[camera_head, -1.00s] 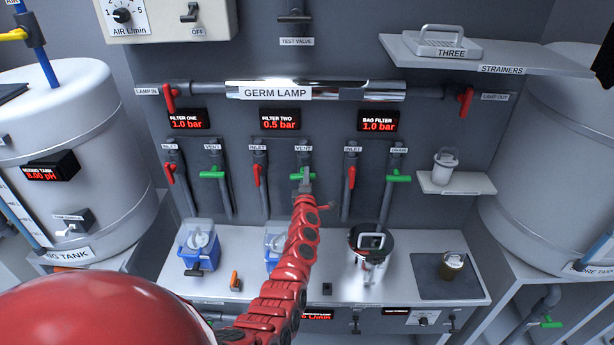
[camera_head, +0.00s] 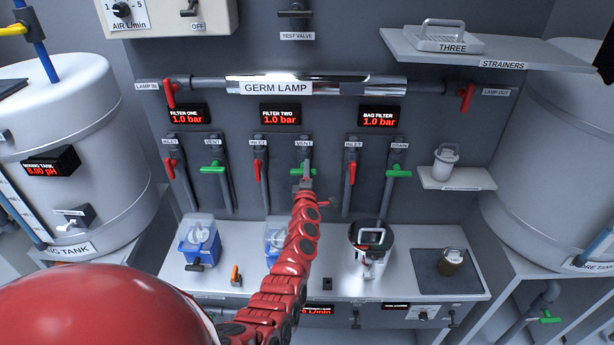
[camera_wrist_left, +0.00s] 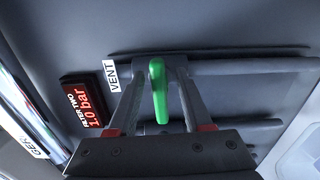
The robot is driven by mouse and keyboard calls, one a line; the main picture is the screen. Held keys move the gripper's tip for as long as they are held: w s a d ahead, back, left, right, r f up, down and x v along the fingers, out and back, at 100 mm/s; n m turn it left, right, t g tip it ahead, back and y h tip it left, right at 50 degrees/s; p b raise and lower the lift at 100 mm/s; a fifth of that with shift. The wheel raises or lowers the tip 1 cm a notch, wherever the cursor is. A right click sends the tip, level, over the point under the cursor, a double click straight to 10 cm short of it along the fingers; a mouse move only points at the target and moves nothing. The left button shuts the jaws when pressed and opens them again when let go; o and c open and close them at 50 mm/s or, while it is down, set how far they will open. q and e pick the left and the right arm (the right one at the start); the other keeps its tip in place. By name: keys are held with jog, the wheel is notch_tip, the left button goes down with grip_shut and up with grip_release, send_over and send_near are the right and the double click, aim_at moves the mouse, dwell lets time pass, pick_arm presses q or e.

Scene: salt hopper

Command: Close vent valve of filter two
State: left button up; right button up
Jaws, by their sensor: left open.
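The vent valve of filter two has a green handle (camera_head: 296,171) on the pipe under the VENT label. The handle lies across its pipe. In the left wrist view the green handle (camera_wrist_left: 158,92) stands between the two fingers of my left gripper (camera_wrist_left: 157,72), which is open around it. I cannot tell whether a finger touches it. In the head view my left gripper (camera_head: 303,183) is at the handle and hides part of it. The filter two display (camera_head: 280,115) reads 1.0 bar. My right gripper is not in view.
The red inlet handle of filter two (camera_head: 257,170) hangs just left. A red bag filter inlet handle (camera_head: 351,171) is to the right. Other green handles are the filter one vent (camera_head: 212,168) and the drain (camera_head: 398,172). The counter (camera_head: 325,265) below holds filter housings.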

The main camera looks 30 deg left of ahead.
pick_arm(q)
jog(key=shift+s+d+p, duration=0.25)
jog(key=shift+s+p, duration=0.05)
jog(key=shift+s, duration=0.1)
jog(key=v, duration=1.6)
jog(key=shift+s, duration=0.3)
